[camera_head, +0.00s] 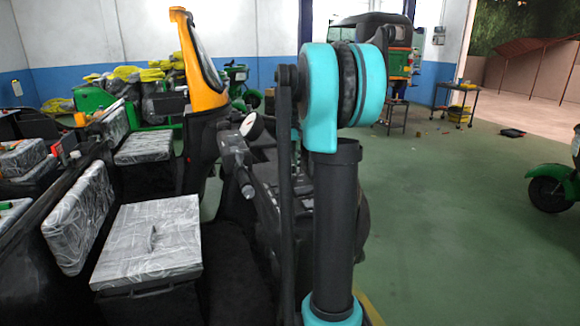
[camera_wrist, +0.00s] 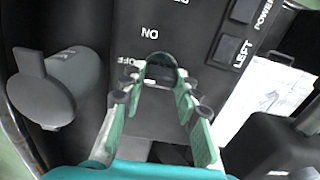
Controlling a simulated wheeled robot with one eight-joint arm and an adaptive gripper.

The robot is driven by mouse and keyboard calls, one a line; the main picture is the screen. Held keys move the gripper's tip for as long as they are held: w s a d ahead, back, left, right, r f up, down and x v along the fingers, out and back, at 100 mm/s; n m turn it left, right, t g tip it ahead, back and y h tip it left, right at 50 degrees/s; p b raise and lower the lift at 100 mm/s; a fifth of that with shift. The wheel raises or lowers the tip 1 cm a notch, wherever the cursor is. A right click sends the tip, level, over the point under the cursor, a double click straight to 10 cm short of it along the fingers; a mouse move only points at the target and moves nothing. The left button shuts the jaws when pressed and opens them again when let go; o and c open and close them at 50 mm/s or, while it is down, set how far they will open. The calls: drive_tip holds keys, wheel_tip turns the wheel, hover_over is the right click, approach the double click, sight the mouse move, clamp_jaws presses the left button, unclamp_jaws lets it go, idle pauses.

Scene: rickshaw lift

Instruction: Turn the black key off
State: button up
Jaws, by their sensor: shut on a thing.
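White ON lettering (camera_wrist: 150,33) stands above the fingertips, upside down. OFF lettering (camera_wrist: 127,62) is just left of them, partly covered. In the head view my own arm hides the gripper and the key.
A grey knob-like cylinder (camera_wrist: 48,88) stands out close left of my gripper. Buttons labelled LEFT (camera_wrist: 229,47) and POWER are at the upper right. In the head view, the rickshaw handlebar (camera_head: 236,168) and wrapped seats (camera_head: 150,240) are left of my arm. Green floor (camera_head: 460,220) is open at right.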

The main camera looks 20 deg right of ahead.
sight(290, 166)
drive_tip(key=o, duration=1.2)
drive_tip(key=shift+c, duration=0.2)
wheel_tip(290, 166, up, 12)
